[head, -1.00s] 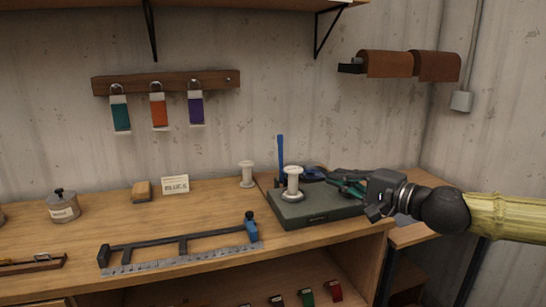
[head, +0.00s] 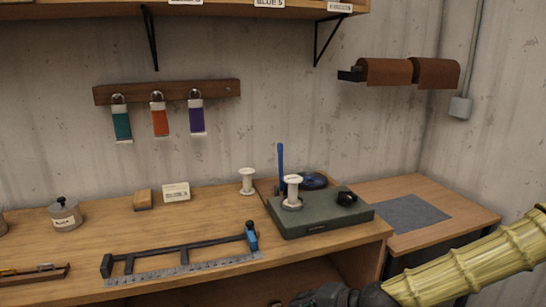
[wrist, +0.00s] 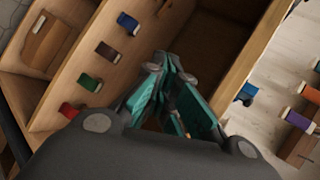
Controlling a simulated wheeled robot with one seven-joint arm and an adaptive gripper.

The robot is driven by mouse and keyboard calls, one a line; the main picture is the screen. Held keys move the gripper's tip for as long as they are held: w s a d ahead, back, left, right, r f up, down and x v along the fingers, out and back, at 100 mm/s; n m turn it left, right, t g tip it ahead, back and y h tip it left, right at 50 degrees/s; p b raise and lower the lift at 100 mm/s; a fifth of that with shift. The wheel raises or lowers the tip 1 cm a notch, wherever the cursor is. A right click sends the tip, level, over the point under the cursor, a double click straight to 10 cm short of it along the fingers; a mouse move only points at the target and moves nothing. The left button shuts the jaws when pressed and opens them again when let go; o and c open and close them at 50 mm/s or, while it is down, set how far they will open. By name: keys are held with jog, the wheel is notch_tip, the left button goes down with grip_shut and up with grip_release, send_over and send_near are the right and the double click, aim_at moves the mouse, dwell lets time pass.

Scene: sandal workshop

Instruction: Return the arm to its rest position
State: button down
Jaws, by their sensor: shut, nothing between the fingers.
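My gripper (wrist: 172,68) shows in the wrist view with its teal fingers together and nothing between them. In the head view only the dark wrist part of my arm shows at the bottom edge, in front of the bench, and the fingers are not clearly visible. My yellow, bamboo-like arm runs in from the right edge.
A lower table (head: 465,210) stands at the right. Coloured spools (wrist: 90,82) sit in the shelf.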

jog(key=s+d+f+n+g+h+p, duration=0.3)
jog(key=s+f+g, duration=0.1)
jog(key=s+f, duration=1.25)
jog(key=s+d+f+n+g+h+p, duration=0.1)
jog(key=s+d+f+n+h, duration=0.1)
jog(key=s+d+f, duration=0.2)
jog(key=s+d+f+n+g+h+p, duration=0.1)
jog(key=s+d+f+n+g+h, duration=0.1)
jog(key=s+d+f, duration=0.3)
jog(key=s+d+h, duration=0.1)
jog(key=s+d, duration=0.2)
jog(key=s, duration=0.3)
jog(key=shift+s+f+p, duration=0.15)
jog(key=shift+s+p, duration=0.15)
jog(key=shift+p, duration=0.05)
